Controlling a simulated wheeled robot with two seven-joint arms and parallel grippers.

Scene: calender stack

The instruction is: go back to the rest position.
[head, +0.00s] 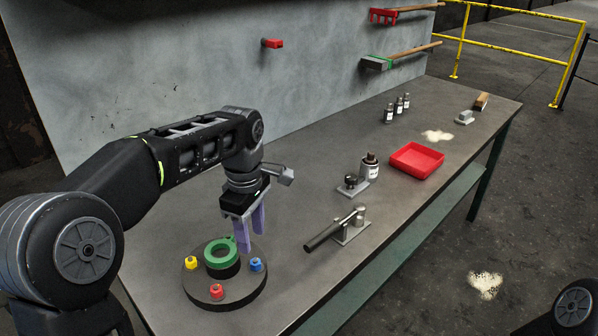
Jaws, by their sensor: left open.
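My left gripper (250,230) has purple fingers and points down. It is open and empty, just above and behind the round dark base (238,290) on the table. The base carries a green ring (220,252) on a dark core, plus a yellow knob (191,262), a red knob (216,291) and a blue knob (256,265). The fingertips are close to the green ring's right side; I cannot tell whether they touch it. My right gripper is not in view; only part of my right arm (574,306) shows at the bottom right corner.
A lever tool (338,229) stands right of the base on the grey table (300,195). A grey wall panel (200,60) bounds the table's back.

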